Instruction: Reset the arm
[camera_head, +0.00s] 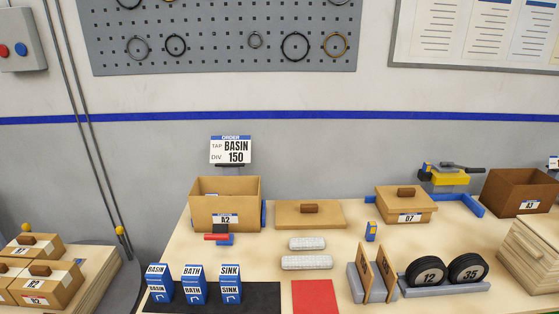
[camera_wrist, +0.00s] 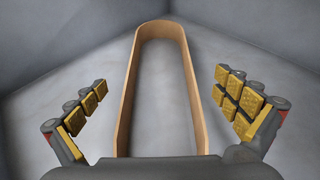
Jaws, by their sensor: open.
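My gripper (camera_wrist: 162,80) shows in the wrist view with its two gold-padded fingers spread wide apart. A long, narrow U-shaped tan band (camera_wrist: 127,85) lies in view between the fingers, its rounded end away from me. Neither finger appears to touch it, and its near end is hidden behind the gripper body. Bare grey surfaces surround it. My arm and gripper do not show in the head view.
In the head view, the workbench (camera_head: 345,220) carries an open box A2 (camera_head: 225,205), a lidded box D7 (camera_head: 405,205), blue cartons (camera_head: 194,285), a red mat (camera_head: 314,297) and wheels 12 and 35 (camera_head: 430,275). A pegboard (camera_head: 220,60) hangs behind. Boxes stand on the left.

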